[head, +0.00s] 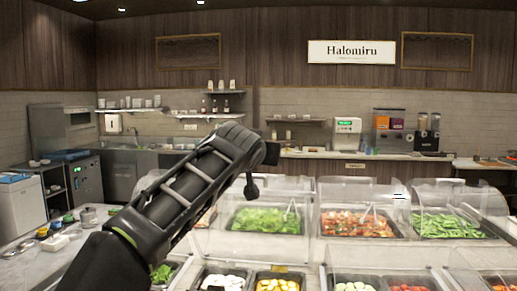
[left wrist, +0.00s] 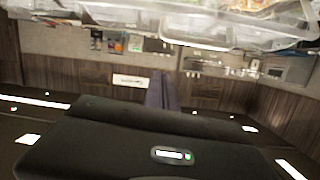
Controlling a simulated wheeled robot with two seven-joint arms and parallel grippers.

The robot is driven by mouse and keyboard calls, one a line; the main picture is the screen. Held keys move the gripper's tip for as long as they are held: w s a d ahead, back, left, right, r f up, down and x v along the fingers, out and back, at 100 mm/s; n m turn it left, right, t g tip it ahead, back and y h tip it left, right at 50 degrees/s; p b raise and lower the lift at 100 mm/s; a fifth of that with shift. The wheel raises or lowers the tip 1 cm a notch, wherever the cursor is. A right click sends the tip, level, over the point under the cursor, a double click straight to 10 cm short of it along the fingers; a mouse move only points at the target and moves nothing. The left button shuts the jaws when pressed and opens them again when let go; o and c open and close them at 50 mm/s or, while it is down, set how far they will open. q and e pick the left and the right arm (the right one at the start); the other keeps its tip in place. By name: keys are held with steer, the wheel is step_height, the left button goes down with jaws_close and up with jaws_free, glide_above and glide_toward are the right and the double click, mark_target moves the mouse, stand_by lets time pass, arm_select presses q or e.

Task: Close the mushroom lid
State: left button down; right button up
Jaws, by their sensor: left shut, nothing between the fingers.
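My left arm reaches up across the head view from the lower left. Its left gripper (head: 251,187) shows only as a small dark part below the arm's far end. In the left wrist view the gripper (left wrist: 162,92) is shut and empty, away from any lid. Clear lids stand over the food wells in the head view, among them one over the green leaves (head: 265,220). Pale pieces (head: 222,281), perhaps mushrooms, lie in a front well. I cannot tell which clear lid is the mushroom lid; my arm hides part of the left wells. My right gripper is not in view.
Wells of red-orange food (head: 356,223) and green pods (head: 446,226) stand to the right under clear covers. Several small jars (head: 68,219) and a metal pot (head: 89,216) are on the left counter. Air above the wells is free right of my arm.

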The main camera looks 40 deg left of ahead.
arm_select(q)
steer(key=p+x, duration=0.1)
steer(key=x, duration=0.3)
steer(key=shift+r, duration=0.2)
steer(key=f, duration=0.2)
steer(key=s+f, duration=0.1)
steer(key=f, duration=0.1)
steer(key=shift+s+d, duration=0.15)
steer(key=shift+s, duration=0.1)
